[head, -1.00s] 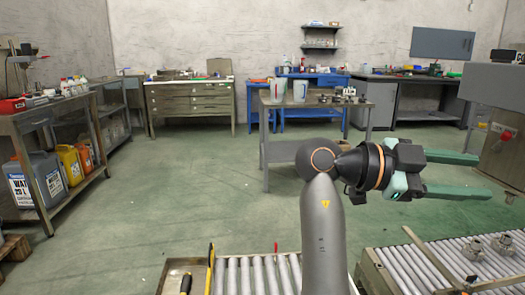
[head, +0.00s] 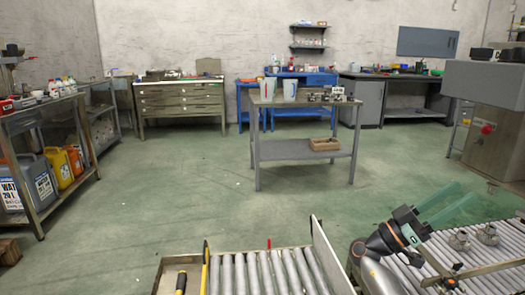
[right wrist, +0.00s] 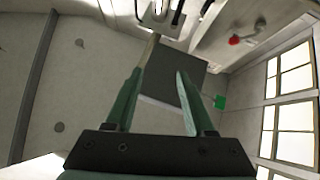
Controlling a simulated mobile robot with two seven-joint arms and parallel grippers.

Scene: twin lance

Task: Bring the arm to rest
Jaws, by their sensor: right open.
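My right arm is low at the lower right of the head view, with its gripper (head: 466,194) reaching up and to the right above a roller conveyor (head: 420,268). Its two green fingers stand apart with nothing between them. In the right wrist view the open fingers (right wrist: 158,76) frame only the room's wall and ceiling area, and nothing touches them. My left arm and left gripper are not in view.
Metal fittings (head: 460,240) sit on the right conveyor near my arm. Another roller conveyor (head: 250,272) with a raised side panel (head: 330,258) is at the bottom middle. A grey table (head: 305,103) stands ahead. The green floor between is clear.

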